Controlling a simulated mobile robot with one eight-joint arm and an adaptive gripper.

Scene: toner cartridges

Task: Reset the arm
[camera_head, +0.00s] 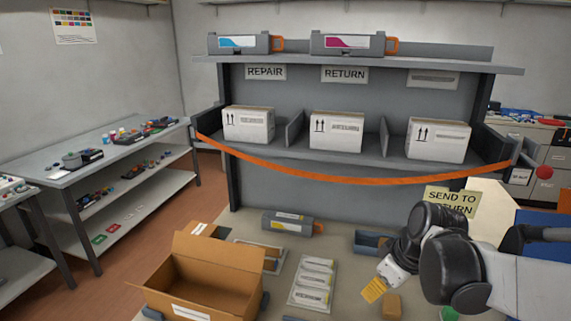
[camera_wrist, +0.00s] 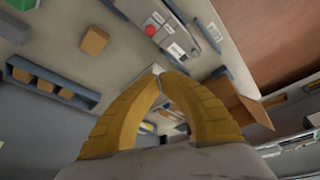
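My arm reaches in from the right in the head view. My gripper (camera_head: 373,291) hangs over the right part of the table, pointing down and left, beside a small brown block (camera_head: 391,307). In the wrist view, the two yellow fingers of my gripper (camera_wrist: 157,71) arch together and their tips meet. No object shows between the tips. A grey toner cartridge (camera_head: 290,224) with an orange end lies at the table's back, apart from my gripper. Cartridges with a cyan label (camera_head: 238,43) and a magenta label (camera_head: 346,43) lie on the top shelf.
An open cardboard box (camera_head: 190,288) stands front left on the table. White cards (camera_head: 314,283) lie beside it. A blue-grey tray (camera_head: 370,243) sits behind my gripper. An orange strap (camera_head: 350,179) sags across the shelf front, below several white boxes (camera_head: 336,131).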

